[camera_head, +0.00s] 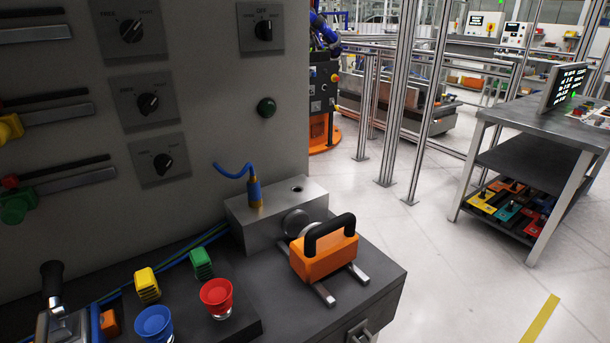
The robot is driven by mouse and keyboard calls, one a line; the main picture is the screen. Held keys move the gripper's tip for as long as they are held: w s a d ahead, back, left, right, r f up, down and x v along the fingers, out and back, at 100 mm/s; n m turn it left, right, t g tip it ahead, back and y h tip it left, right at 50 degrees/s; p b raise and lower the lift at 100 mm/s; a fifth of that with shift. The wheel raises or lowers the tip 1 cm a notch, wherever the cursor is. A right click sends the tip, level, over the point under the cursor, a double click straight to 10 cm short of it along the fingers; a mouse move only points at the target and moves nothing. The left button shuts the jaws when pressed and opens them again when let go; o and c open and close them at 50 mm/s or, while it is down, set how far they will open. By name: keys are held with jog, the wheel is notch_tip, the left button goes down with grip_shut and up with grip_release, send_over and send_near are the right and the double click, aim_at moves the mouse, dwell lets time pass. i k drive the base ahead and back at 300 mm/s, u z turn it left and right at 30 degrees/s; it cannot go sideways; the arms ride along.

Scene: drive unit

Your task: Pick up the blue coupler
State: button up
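A blue connector with a brass-coloured lower part (254,190) stands upright on top of a grey metal block (262,232), with a curled blue cable rising from it to the left. It is the thing that best fits the blue coupler. A round blue piece (153,322) with a flared top sits on the bench at the lower left, beside a similar red piece (216,296); I cannot tell for sure which blue thing is the coupler. The block has an open hole in its top, right of the connector. My gripper is not in view.
An orange block with a black handle (324,255) rests on two metal rails right of the metal block. Yellow (147,285) and green (201,263) pieces stand on the bench (375,290). A panel with knobs (200,80) rises behind. Open floor lies right.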

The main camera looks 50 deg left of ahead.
aim_at(254, 200)
jog(key=i, duration=1.6)
jog(key=u, duration=3.65)
jog(key=i, duration=0.5)
